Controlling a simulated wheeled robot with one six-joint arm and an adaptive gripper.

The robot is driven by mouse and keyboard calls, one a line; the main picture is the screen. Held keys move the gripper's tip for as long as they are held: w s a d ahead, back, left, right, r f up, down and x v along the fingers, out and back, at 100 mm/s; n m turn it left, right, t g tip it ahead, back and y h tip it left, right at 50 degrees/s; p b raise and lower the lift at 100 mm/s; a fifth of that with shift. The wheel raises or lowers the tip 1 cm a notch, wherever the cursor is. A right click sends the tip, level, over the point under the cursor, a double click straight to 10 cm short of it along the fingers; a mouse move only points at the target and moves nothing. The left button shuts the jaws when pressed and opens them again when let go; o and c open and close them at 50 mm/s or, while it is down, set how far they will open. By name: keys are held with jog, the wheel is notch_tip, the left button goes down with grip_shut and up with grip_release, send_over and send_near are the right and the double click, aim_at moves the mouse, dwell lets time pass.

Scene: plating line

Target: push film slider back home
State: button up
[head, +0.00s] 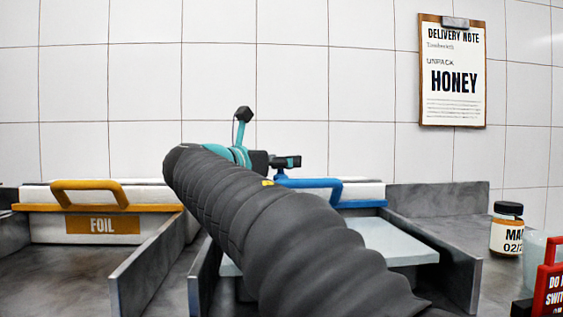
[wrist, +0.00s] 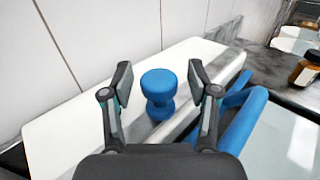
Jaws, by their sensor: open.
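The film slider is a blue waisted knob (wrist: 158,84) on top of a long white box (wrist: 75,125) in the wrist view. My gripper (wrist: 160,80) is open, with one finger on each side of the knob. A gap shows between each finger and the knob. The box's blue handle (wrist: 243,122) runs along its right side. In the head view the blue handle (head: 322,184) shows on the box's front, but my arm hides the knob and much of the box.
A foil box (head: 102,225) with an orange handle (head: 90,185) stands at the left. Grey dividers (head: 150,265) separate the bays. A pale board (head: 390,243) lies before the film box. A labelled jar (head: 506,228) and a red sign (head: 550,285) stand at the right. The tiled wall is close behind.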

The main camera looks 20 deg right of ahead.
jog(key=v, duration=1.2)
